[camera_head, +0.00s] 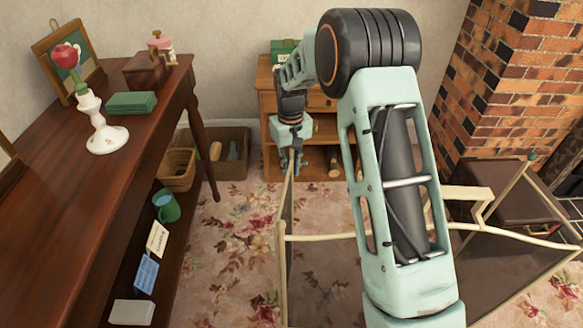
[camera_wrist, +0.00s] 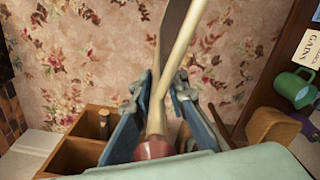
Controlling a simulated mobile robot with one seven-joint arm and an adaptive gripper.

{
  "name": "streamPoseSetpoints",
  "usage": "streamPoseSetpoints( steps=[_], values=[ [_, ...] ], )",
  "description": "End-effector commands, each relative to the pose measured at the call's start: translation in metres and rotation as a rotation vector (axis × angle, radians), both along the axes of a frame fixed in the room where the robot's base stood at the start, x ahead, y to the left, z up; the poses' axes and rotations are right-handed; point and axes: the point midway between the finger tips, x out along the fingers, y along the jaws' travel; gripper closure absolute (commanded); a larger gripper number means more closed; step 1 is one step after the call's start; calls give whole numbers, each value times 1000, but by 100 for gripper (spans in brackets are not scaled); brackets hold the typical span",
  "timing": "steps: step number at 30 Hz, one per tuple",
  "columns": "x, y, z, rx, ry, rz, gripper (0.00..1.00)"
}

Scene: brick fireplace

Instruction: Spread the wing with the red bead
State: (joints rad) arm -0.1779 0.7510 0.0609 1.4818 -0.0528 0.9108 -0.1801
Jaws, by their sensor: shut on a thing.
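A folding screen with cream rails and dark see-through panels (camera_head: 335,270) stands before the fireplace. Its left wing (camera_head: 286,245) shows nearly edge-on in the head view, pointing away from me. My gripper (camera_head: 288,160) is at the far top end of this wing. In the wrist view my gripper (camera_wrist: 158,105) has its blue fingers on either side of the wing's cream rail (camera_wrist: 177,65) and is shut on it. The red bead (camera_wrist: 152,151) shows at the rail's end, between the fingers near the palm. The bead is hidden in the head view.
A dark wooden table (camera_head: 120,165) with a lower shelf runs along the left. A wooden cabinet (camera_head: 262,105) and a box (camera_head: 235,155) stand at the back. The brick fireplace (camera_head: 510,80) is at the right. Flowered carpet (camera_head: 225,255) lies open between table and wing.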

Motion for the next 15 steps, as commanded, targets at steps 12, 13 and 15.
streamPoseSetpoints(
  steps=[12,13,15],
  values=[
    [2,28,3,3,-1,104,100],
    [2,33,3,4,0,123,100],
    [2,46,3,2,0,174,100]
  ],
)
